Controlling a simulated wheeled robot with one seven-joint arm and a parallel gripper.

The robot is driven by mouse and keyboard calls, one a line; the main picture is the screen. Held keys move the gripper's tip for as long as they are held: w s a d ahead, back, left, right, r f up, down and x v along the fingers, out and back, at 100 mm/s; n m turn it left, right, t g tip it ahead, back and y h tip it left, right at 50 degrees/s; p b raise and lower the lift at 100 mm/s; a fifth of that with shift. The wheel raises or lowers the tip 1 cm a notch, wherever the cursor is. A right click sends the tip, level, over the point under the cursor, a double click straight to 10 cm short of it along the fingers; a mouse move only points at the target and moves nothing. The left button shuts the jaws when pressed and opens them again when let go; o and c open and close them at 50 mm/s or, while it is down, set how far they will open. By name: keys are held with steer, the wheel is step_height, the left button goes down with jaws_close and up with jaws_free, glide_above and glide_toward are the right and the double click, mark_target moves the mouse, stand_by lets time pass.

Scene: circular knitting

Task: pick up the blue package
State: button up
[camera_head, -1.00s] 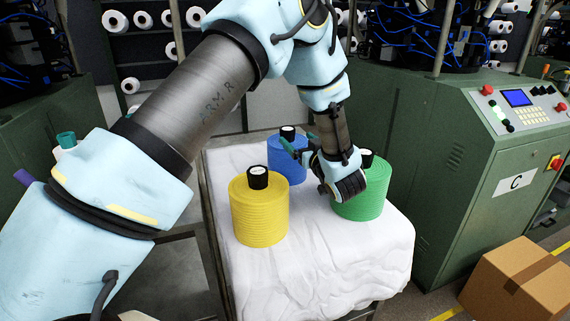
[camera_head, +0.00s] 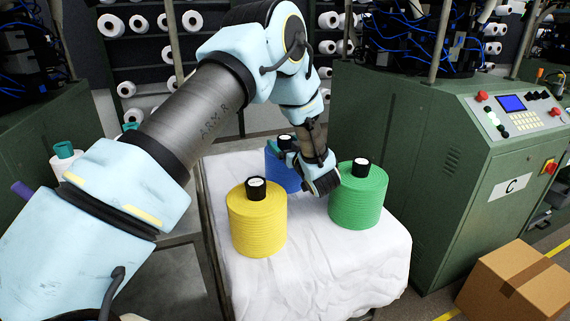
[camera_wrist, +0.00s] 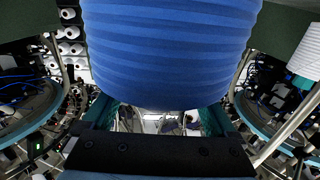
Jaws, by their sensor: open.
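The blue package (camera_head: 280,174) is a ridged cylinder with a black core on top. It stands at the back of the white cloth-covered table (camera_head: 300,285) and is partly hidden by my gripper (camera_head: 287,148). My gripper is open, close to the top of the blue package. In the wrist view the blue package (camera_wrist: 170,50) fills the upper middle. The teal fingers of my gripper (camera_wrist: 157,110) show left and right of its near end. I cannot tell whether they touch it.
A yellow package (camera_head: 258,222) stands front left of the blue one, and a green package (camera_head: 358,198) stands to its right, near my wrist. A green machine cabinet (camera_head: 425,160) is on the right. A cardboard box (camera_head: 515,285) lies on the floor. The table's front is clear.

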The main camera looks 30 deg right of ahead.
steer(key=shift+c, duration=0.4)
jaws_close()
stand_by(0.5)
